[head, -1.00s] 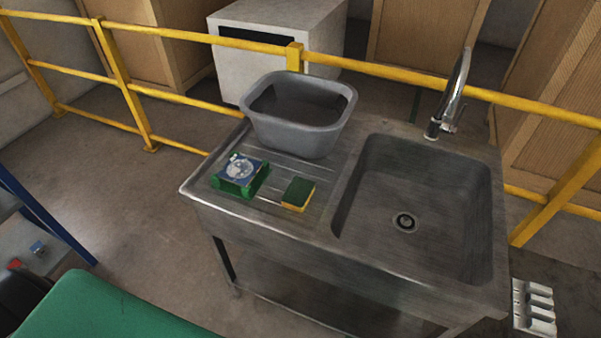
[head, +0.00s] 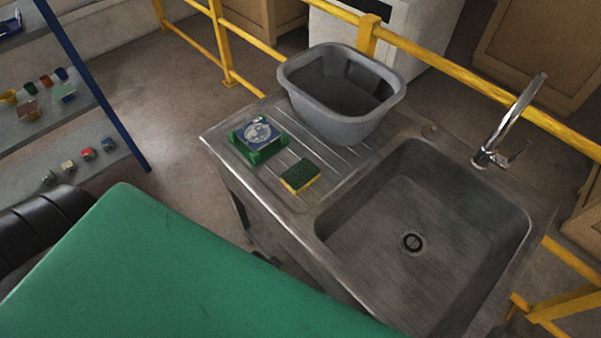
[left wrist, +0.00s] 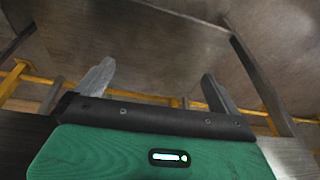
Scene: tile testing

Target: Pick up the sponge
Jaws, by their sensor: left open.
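The sponge (head: 300,177), dark green on top with a yellow underside, lies flat on the ribbed drainboard (head: 315,150) of the metal sink unit. It sits left of the basin, between the green tile holder and the basin's edge. My left gripper (left wrist: 150,85) shows in the left wrist view with its two fingers apart and nothing between them. That view looks at the underside of a metal surface, and the sponge is not in it. Neither gripper shows in the head view.
A green holder with a blue patterned tile (head: 258,137) stands left of the sponge. A grey tub (head: 345,125) stands behind it. The empty basin (head: 430,215) and tap (head: 505,130) are right. A yellow railing (head: 440,65) runs behind. Shelves with small objects (head: 60,120) stand left.

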